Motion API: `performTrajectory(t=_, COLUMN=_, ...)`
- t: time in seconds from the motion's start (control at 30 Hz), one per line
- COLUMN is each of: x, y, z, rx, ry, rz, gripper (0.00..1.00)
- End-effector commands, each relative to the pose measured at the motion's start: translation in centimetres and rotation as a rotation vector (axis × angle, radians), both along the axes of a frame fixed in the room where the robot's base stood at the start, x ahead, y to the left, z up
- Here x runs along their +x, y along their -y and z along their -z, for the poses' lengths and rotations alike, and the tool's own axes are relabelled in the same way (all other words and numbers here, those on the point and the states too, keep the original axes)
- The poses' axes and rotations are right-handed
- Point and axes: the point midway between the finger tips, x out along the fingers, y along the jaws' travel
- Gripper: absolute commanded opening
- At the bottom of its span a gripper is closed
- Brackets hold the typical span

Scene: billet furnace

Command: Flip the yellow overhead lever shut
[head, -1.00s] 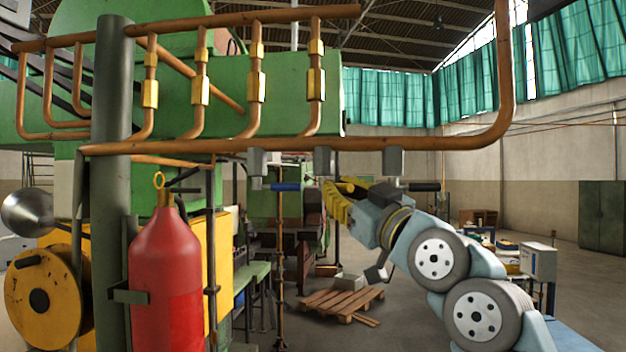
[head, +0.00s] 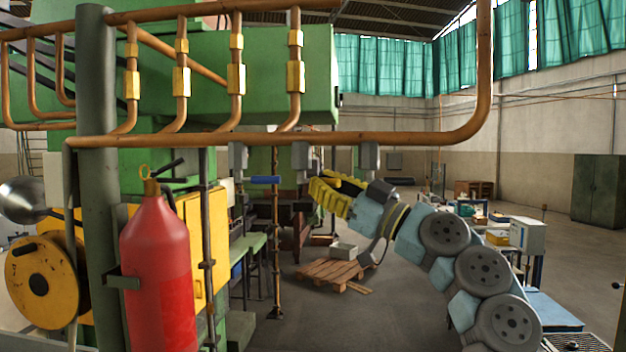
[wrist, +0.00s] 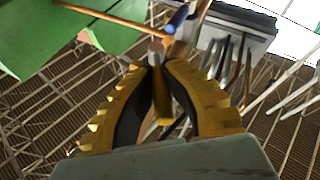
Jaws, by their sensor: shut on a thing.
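The yellow overhead lever (wrist: 161,98) shows in the wrist view as a yellow bar with a grey end, between my two fingers. My gripper (wrist: 156,66), with yellow toothed fingers and dark inner pads, is closed on it. In the head view my gripper (head: 318,188) reaches up and left below the orange overhead pipe (head: 400,138). There the fingers largely hide the lever, so its exact angle is hard to tell. A grey valve box (head: 301,155) hangs on the pipe just above the fingertips.
A blue lever (head: 265,180) hangs left of my gripper and a black lever (head: 400,181) right of it, each below its own grey box. A red extinguisher (head: 160,270) and a grey post (head: 97,130) stand left. A wooden pallet (head: 330,272) lies on the floor.

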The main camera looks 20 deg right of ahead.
Motion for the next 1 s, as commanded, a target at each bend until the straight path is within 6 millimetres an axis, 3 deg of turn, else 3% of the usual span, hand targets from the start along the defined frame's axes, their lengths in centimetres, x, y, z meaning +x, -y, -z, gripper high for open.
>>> performTrajectory(t=0.57, x=-0.18, y=0.14, z=-0.45, rx=0.002, ry=0.006, rz=-0.015, gripper=0.00)
performTrajectory(t=0.6, x=-0.18, y=0.13, z=-0.45, rx=0.002, ry=0.006, rz=-0.015, gripper=0.18)
performTrajectory(t=0.7, x=-0.15, y=0.15, z=-0.37, rx=0.002, ry=0.005, rz=-0.015, gripper=0.43)
performTrajectory(t=1.0, x=-0.10, y=0.29, z=-0.11, rx=0.001, ry=0.001, rz=-0.014, gripper=0.43)
